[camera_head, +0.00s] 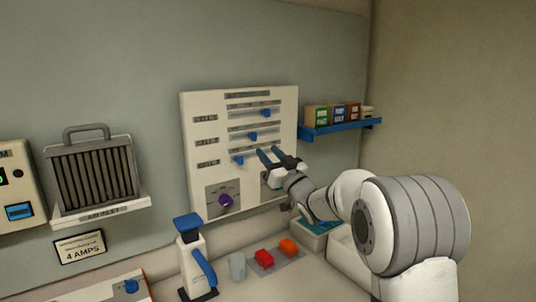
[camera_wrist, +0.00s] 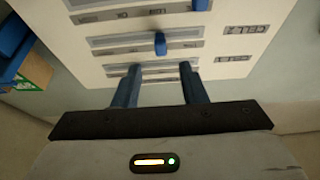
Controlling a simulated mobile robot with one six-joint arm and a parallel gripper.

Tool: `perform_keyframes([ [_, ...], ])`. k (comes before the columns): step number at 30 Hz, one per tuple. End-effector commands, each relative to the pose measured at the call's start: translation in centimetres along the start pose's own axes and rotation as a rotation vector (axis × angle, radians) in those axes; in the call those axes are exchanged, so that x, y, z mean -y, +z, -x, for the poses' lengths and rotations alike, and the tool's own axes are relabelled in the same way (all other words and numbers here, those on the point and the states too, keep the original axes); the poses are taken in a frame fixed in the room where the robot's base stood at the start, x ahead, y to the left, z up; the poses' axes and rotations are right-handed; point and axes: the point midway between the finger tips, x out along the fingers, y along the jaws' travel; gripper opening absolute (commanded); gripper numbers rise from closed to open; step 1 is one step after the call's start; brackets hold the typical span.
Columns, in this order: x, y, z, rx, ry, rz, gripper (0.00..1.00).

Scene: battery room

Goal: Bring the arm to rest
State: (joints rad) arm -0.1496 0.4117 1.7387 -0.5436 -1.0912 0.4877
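My gripper (camera_head: 270,155) is in front of the white wall panel (camera_head: 200,115), near its right side and level with the lowest slider. Its two blue fingers (camera_wrist: 158,88) are spread apart in the wrist view, with nothing between them. My arm reaches in from the right and is raised above the counter. The panel carries blue slider knobs, including a middle one (camera_head: 252,136) and a lower one (camera_head: 238,160), and a purple rotary knob (camera_head: 226,201). A slider knob also shows beyond the fingertips in the wrist view (camera_wrist: 160,43). I cannot tell whether a fingertip touches the panel.
A blue shelf (camera_head: 340,128) with small boxes is right of the panel. A blue-and-white pump-like device (camera_head: 194,262), a grey cup (camera_head: 237,266), a red piece (camera_head: 264,257) and an orange piece (camera_head: 288,247) stand on the counter below.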

Motion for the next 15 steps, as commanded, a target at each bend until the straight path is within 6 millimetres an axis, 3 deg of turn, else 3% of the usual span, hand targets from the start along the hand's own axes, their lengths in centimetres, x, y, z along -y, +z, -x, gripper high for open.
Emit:
perform_keyframes([
  [8, -0.3, -0.3, 0.3, 0.023, 0.026, 0.007, 0.38],
  [11, -1.6, -0.7, 1.8, 0.108, 0.112, 0.027, 0.38],
  [15, -3.7, -1.0, 6.2, 0.298, 0.282, 0.051, 0.38],
])
